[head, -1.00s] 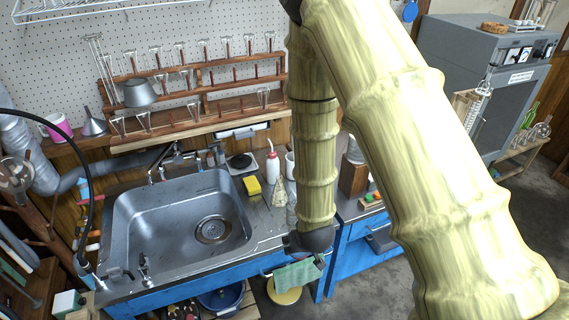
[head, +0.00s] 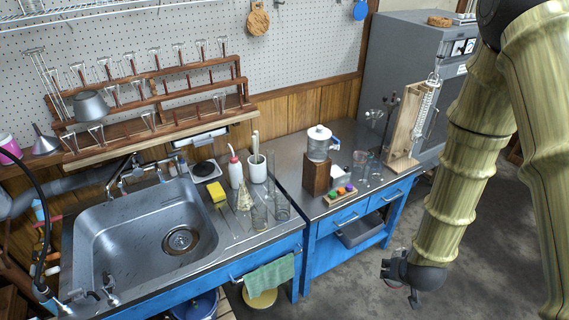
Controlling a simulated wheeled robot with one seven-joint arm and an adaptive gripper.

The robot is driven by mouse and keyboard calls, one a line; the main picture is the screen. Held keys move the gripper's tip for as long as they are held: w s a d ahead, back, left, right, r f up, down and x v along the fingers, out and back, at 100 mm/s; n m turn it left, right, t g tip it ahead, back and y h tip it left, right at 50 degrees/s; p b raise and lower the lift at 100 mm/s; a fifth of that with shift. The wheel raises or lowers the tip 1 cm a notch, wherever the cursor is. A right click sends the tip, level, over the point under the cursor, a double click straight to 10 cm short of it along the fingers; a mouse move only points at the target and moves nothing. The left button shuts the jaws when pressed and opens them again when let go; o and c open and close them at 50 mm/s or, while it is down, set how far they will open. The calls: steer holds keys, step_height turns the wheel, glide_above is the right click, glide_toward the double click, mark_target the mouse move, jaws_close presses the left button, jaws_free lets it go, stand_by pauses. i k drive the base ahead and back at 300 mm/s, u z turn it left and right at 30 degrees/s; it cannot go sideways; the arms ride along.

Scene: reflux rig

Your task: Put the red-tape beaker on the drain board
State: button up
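A few small clear glass vessels stand on the right-hand metal bench. One beaker (head: 360,158) there has a faint reddish tint, but it is too small to be sure of red tape. The metal surface right of the sink, which looks like the drain board (head: 232,228), holds clear glassware (head: 259,217) near its right end. My gripper (head: 400,284) hangs low over the floor, in front of the right-hand bench and apart from everything. It seems to hold nothing. Its fingers are too small and dark to tell open from shut.
The sink (head: 150,235) is at left, with a yellow sponge (head: 216,191), wash bottle (head: 235,170) and white cup (head: 257,170) beside it. A wooden block with a white-lidded jar (head: 319,145), a colored-block tray (head: 340,194) and a wooden stand (head: 404,130) occupy the right-hand bench.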

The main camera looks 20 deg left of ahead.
mark_target(244, 164)
steer(key=z, duration=1.4)
steer(key=i, duration=3.15)
steer(key=u, duration=3.8)
